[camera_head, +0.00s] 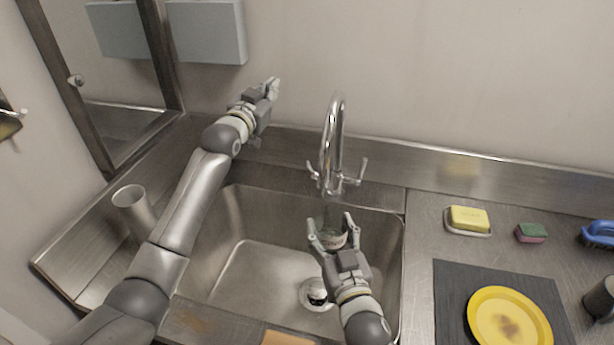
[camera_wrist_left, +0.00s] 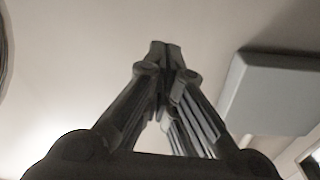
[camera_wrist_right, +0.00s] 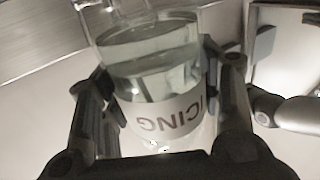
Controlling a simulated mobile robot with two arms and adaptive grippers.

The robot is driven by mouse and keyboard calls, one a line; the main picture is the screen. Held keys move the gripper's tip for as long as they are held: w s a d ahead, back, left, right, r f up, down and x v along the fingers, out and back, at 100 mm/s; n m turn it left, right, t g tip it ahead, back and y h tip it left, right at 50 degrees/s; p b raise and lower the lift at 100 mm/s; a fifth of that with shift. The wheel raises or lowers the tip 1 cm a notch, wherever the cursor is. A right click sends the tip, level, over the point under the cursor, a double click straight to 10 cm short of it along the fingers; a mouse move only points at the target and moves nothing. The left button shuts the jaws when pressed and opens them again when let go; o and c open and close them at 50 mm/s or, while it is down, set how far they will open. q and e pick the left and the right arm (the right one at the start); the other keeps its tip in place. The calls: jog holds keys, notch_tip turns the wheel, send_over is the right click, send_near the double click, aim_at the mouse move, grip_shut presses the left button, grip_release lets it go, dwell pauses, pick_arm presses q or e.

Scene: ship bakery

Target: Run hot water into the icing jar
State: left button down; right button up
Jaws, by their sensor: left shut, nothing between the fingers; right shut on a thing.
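The icing jar (camera_head: 333,240) is a clear glass jar held inside the sink (camera_head: 262,262), below the tap (camera_head: 334,135). In the right wrist view the jar (camera_wrist_right: 158,75) has a white label reading ICING, upside down, and clear greenish liquid seems to show inside. My right gripper (camera_head: 331,228) is shut around its sides. Whether water is running is hard to tell. The tap has a handle on the left (camera_head: 312,171) and one on the right (camera_head: 361,172). My left gripper (camera_head: 272,88) is shut and empty, raised left of the tap near the wall; its fingertips meet in its wrist view (camera_wrist_left: 165,50).
A metal cup (camera_head: 131,205) stands left of the sink, beside my left arm. On the right counter are a yellow soap (camera_head: 468,218) on a dish, a sponge (camera_head: 531,233), a blue brush (camera_head: 598,234) and a yellow plate (camera_head: 495,310) on a dark mat (camera_head: 450,285). A grey box (camera_head: 207,32) hangs on the wall.

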pick_arm(q)
jog(key=s+d+r+m+g+h, duration=0.2)
jog(key=s+d+r+m+g, duration=0.2)
jog(key=s+d+r+m, duration=0.25)
jog(key=s+d+f+m+g+y, duration=0.1)
jog(key=s+d+f+m+g, duration=0.15)
jog(key=s+m, duration=0.45)
jog(key=s+d+f+m+g+y, duration=0.1)
jog(key=s+d+m+g, duration=0.15)
jog(key=s+m, duration=0.55)
jog(key=s+a+f+m+y, duration=0.2)
jog(key=a+f+m+y, duration=0.2)
jog(key=f+m, duration=0.55)
jog(key=w+r+x, duration=0.2)
jog(key=x, duration=2)
jog(key=shift+n, duration=0.3)
